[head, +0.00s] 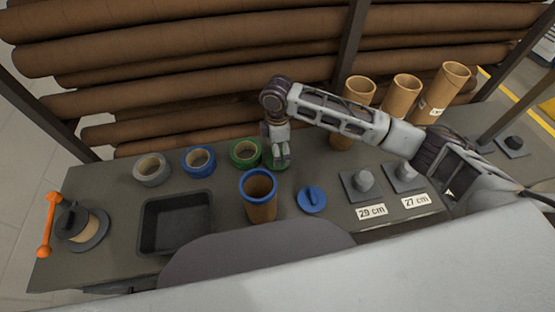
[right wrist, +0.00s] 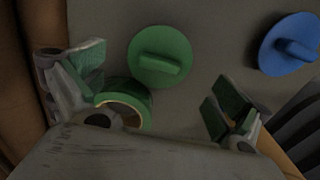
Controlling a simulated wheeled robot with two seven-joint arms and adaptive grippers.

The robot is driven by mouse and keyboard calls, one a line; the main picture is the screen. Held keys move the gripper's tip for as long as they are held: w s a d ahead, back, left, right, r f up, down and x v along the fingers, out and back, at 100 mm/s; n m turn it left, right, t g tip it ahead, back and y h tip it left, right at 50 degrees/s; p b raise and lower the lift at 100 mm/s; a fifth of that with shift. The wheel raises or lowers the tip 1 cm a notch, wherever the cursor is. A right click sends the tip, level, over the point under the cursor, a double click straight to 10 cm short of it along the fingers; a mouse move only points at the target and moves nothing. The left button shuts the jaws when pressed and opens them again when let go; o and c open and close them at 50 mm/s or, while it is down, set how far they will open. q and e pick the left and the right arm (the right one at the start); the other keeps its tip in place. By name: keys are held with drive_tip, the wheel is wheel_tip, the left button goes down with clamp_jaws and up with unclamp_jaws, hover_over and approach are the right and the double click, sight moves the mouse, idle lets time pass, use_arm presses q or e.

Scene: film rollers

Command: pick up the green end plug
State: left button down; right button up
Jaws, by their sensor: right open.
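The green end plug (right wrist: 161,58) is a flat round disc with a raised bar grip. It lies on the grey table in the right wrist view. In the head view only a green edge of it shows below my right gripper (head: 281,157), which hides most of it. In the right wrist view my right gripper (right wrist: 158,82) is open, its two fingers wide apart. The plug appears between and beyond the fingertips, and nothing is held. I cannot tell the exact height above it. My left gripper is not in view.
A green tape roll (head: 245,153) sits close left of the gripper. A blue end plug (head: 312,199) and a blue-rimmed tube (head: 259,197) stand nearer me. Blue (head: 199,161) and grey (head: 151,169) rolls and a black tray (head: 176,222) are left; brown tubes (head: 401,97) stand behind right.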

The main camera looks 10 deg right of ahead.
sight(269, 158)
drive_tip(key=shift+f, duration=2.55)
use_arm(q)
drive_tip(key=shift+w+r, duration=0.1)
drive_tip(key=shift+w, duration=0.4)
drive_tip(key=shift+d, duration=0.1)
use_arm(e)
drive_tip(key=shift+c, duration=0.4)
drive_tip(key=c, duration=0.9)
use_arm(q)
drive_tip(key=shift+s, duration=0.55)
use_arm(e)
drive_tip(key=shift+r, duration=0.1)
